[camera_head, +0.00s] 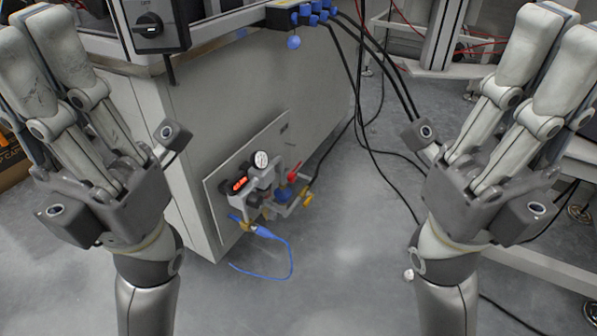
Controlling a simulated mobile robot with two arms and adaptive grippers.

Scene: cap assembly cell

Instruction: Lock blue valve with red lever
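The blue valve (283,193) sits on a pipe assembly on the side of a grey cabinet. The red lever (295,172) stands tilted up just above the blue part. A yellow part (307,199) is at its right. My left gripper (30,24) is raised at the left, fingers straight and spread, with nothing in it. My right gripper (562,26) is raised at the right in the same pose, also empty. Both are close to the camera and well apart from the valve. The valve's fine details are too small to tell.
A light mounting plate (220,203) carries a round gauge (260,159) and a red display (240,183). A blue hose (291,258) loops to the floor. Black cables (361,130) hang right of the cabinet (190,190). A metal frame (548,268) stands at right. The middle floor is clear.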

